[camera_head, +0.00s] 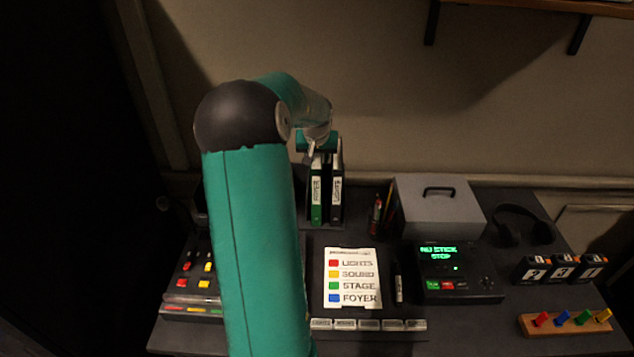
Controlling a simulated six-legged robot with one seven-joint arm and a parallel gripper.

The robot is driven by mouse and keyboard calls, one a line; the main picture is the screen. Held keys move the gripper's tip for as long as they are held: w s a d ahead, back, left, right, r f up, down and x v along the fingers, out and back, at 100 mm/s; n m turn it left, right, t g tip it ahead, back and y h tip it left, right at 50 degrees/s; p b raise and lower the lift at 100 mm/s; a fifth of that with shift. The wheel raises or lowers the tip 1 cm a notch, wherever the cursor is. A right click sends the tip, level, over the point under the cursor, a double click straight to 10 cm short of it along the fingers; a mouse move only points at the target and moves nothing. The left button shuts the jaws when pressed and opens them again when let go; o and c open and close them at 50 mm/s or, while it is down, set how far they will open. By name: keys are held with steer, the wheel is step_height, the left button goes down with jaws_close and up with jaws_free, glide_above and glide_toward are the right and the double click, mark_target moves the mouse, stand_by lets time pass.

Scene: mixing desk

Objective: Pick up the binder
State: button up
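Two upright binders with white spine labels stand side by side at the back of the desk, a green binder (316,200) and a black binder (337,200). My gripper (316,150) is at the top of the binders, close to the green one's upper edge. Its fingers are small and partly hidden by my wrist, so I cannot tell whether they touch a binder or how far they are apart. My teal arm reaches over the desk from the front and covers the area left of the binders.
Right of the binders are a pen holder (376,215) and a grey box with a handle (438,212). In front lie a colour-labelled sheet (352,265), a marker (399,288) and a device with a green display (455,270). A button console (195,285) is left. A wall shelf hangs upper right.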

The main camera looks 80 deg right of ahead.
steer(key=shift+f, duration=0.3)
stand_by(0.4)
steer(key=shift+r, duration=0.1)
jaws_close()
